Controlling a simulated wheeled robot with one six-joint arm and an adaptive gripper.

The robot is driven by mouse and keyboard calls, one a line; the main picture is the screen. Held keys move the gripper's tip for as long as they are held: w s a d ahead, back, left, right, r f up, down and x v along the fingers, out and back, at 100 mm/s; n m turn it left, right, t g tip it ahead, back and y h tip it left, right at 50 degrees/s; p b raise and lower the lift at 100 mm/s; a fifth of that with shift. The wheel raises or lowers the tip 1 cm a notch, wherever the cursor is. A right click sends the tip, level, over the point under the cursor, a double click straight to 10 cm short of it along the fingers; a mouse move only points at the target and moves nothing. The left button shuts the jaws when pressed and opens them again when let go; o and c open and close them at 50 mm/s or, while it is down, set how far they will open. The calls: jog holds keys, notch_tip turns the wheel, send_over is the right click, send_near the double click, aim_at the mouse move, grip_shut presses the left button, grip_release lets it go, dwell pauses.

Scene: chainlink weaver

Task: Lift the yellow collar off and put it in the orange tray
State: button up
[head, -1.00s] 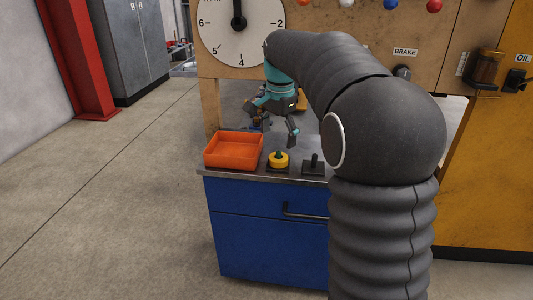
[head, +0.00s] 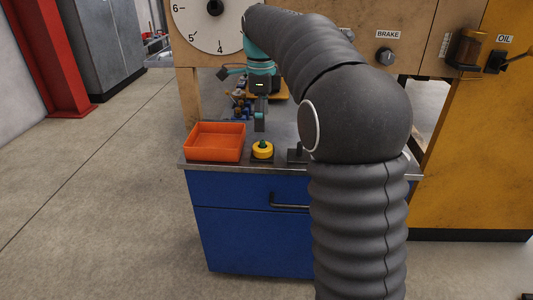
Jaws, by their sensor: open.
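The yellow collar (head: 263,153) sits low around a dark upright peg on a small dark base, on the metal top of the blue cabinet. The orange tray (head: 214,157), open and empty as far as I can see, stands just left of it. My gripper (head: 256,104) is open and empty, above and slightly behind the collar. One finger points down over the collar, apart from it or nearly so; the other juts out to the left. The exact gap to the collar is hard to judge.
A second dark peg (head: 297,153) on a base stands right of the collar, partly hidden by my arm. The blue cabinet (head: 240,235) has a dark handle. Small blurred items (head: 240,107) lie behind the tray.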

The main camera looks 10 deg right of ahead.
aim_at(263, 141)
notch_tip(263, 141, down, 3)
jog(key=shift+r, duration=0.2)
jog(key=f, duration=0.2)
jog(key=s+f+b, duration=0.1)
jog(key=shift+f+b, duration=0.3)
jog(key=shift+f, duration=0.1)
jog(key=shift+w+f, duration=0.1)
jog(key=shift+f, duration=0.6)
jog(key=c, duration=1.5)
jog(key=shift+o, duration=0.2)
